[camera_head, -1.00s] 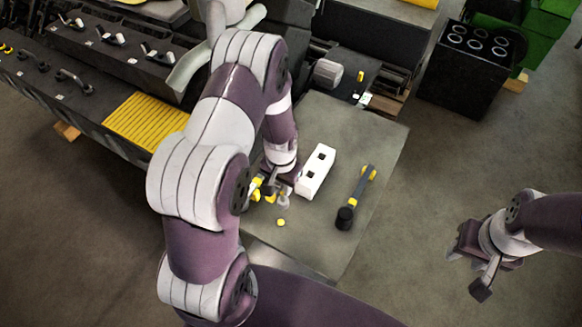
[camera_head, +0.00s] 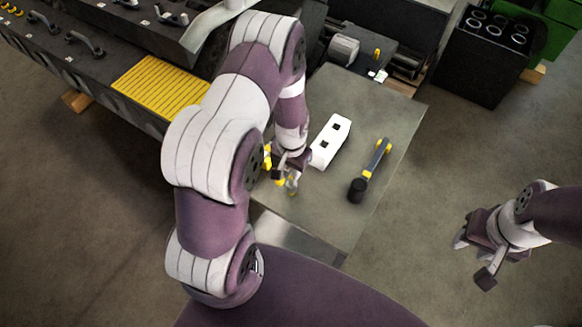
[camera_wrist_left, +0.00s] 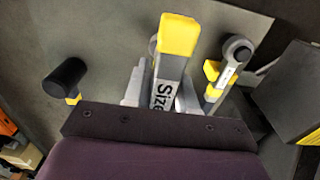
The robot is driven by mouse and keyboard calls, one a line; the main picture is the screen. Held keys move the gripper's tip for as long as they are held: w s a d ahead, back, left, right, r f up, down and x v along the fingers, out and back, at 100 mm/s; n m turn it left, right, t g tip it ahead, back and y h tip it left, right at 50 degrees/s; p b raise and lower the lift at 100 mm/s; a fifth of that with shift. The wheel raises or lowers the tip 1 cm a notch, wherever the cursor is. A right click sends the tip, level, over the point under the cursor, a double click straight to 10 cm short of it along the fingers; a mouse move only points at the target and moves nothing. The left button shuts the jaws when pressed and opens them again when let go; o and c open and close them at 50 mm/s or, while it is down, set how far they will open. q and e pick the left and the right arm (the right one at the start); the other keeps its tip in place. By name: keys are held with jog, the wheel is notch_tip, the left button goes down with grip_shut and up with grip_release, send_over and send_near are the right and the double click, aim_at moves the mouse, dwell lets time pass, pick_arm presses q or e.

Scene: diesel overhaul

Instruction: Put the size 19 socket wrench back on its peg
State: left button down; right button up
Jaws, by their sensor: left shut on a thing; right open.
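A grey wrench with a yellow end and the word "Size" (camera_wrist_left: 170,65) is between the fingers of my left gripper (camera_wrist_left: 160,90). Its size number is hidden. In the head view my left gripper (camera_head: 288,175) is low over the grey table, shut on this wrench, whose yellow end (camera_head: 293,191) shows below the fingers. A second tool with a yellow handle and a round grey head (camera_wrist_left: 236,50) is to the right in the left wrist view, apart from the held one. My right gripper (camera_head: 473,262) is open and empty, off the table's right side. I cannot make out a peg.
On the grey table (camera_head: 385,105) lie a white block with two square holes (camera_head: 331,142) and a black-headed mallet (camera_head: 357,190). A black bin with round openings (camera_head: 480,65) stands at the back right. A yellow ribbed pad (camera_head: 160,88) lies left of my arm.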

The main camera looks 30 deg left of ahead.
pick_arm(q)
jog(key=shift+w+f, duration=0.1)
jog(key=shift+w, duration=0.15)
jog(key=shift+s+f, duration=0.2)
jog(key=shift+w+f+b, duration=0.15)
jog(key=shift+f+b, duration=0.6)
jog(key=shift+f, duration=0.2)
jog(key=shift+c, duration=1.4)
grip_release()
pick_arm(e)
jog(key=shift+w+f, duration=0.1)
jog(key=shift+f, duration=0.85)
pick_arm(q)
notch_tip(320, 180, up, 9)
jog(key=p, duration=0.7)
jog(key=shift+r, duration=0.15)
pick_arm(e)
notch_tip(320, 180, up, 8)
jog(key=shift+f, duration=0.25)
